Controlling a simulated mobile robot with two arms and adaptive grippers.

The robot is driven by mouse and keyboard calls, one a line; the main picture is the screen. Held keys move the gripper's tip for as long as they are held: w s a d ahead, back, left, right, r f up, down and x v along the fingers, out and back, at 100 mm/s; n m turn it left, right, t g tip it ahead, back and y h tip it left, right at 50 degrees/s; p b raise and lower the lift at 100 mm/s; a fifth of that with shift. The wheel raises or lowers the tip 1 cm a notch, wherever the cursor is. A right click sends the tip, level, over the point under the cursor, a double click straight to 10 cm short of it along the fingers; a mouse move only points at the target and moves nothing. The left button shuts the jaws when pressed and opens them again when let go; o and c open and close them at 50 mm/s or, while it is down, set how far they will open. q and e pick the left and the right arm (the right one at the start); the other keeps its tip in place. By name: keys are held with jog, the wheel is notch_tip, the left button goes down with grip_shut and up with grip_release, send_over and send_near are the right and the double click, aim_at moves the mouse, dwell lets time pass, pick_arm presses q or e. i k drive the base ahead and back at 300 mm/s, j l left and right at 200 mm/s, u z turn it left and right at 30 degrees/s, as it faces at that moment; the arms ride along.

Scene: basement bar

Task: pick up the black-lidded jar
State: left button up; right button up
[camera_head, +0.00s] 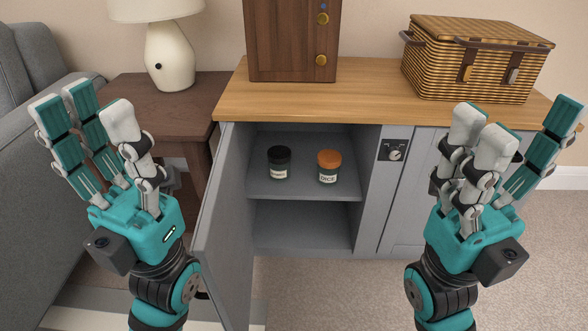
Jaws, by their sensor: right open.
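The black-lidded jar (279,162) stands upright on the upper shelf (295,185) inside the open grey cabinet. A jar with an orange-brown lid (328,168) stands just to its right, with a gap between them. My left gripper (90,110) is raised at the left, open and empty, apart from the jars. My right gripper (515,128) is raised at the right, in front of the closed part of the cabinet, open and empty. Neither gripper touches a jar.
The cabinet's open door (224,215) swings out at the left of the opening. A wooden box with brass knobs (291,40) and a wicker basket (475,62) stand on the wooden top (370,90). A lamp (169,55) stands on a side table (205,95) beside a grey sofa (30,200).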

aim_at(279, 174)
jog(key=i+l, duration=0.25)
jog(key=l, duration=0.15)
jog(key=i+l, duration=0.1)
jog(key=i, duration=0.2)
jog(key=i+l, duration=0.1)
jog(key=i, duration=0.2)
jog(key=u, duration=0.05)
